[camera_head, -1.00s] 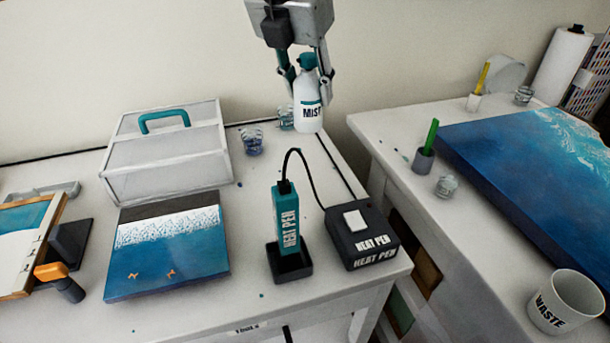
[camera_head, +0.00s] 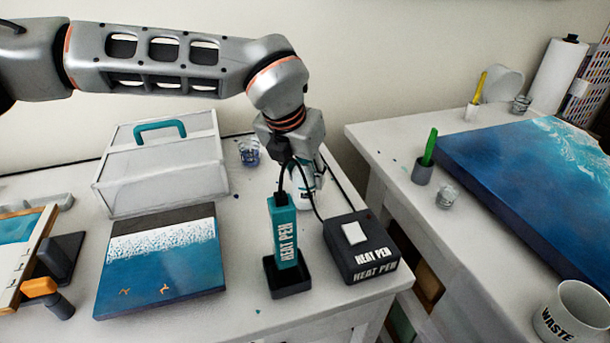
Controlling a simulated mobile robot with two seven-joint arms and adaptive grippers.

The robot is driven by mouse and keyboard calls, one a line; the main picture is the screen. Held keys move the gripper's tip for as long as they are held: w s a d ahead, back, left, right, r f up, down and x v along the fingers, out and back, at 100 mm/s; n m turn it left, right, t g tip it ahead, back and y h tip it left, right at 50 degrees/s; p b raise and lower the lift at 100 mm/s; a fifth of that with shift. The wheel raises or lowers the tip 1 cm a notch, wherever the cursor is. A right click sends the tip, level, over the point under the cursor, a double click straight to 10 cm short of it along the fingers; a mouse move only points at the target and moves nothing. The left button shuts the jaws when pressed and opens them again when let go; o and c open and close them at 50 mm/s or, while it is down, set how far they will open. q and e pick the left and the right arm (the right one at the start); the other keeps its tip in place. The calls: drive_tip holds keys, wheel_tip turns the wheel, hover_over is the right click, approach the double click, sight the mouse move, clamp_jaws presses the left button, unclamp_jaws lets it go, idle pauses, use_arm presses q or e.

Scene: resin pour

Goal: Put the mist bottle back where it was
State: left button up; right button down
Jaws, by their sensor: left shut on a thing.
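The white mist bottle (camera_head: 306,200) is low over or on the left table, behind the heat pen and its black box. I cannot tell whether its base touches the table. My left gripper (camera_head: 303,178) is shut on the mist bottle from above and hides its teal top and most of its label. My left arm reaches in from the left across the top of the view. My right gripper is not in view.
The teal heat pen (camera_head: 285,233) stands in its black holder just in front, its cord arching by my gripper. The heat pen box (camera_head: 361,247) is at the right. A clear case (camera_head: 160,175), a small glass (camera_head: 249,152) and a blue panel (camera_head: 165,262) are to the left.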

use_arm(q)
drive_tip(key=shift+f, duration=0.2)
drive_tip(key=shift+f, duration=0.2)
drive_tip(key=o, duration=1.3)
drive_tip(key=shift+r, duration=0.5)
drive_tip(key=v, duration=1.1)
drive_tip(key=shift+s+r+p, duration=0.15)
drive_tip(key=shift+s+p, duration=0.05)
drive_tip(key=shift+p, duration=0.1)
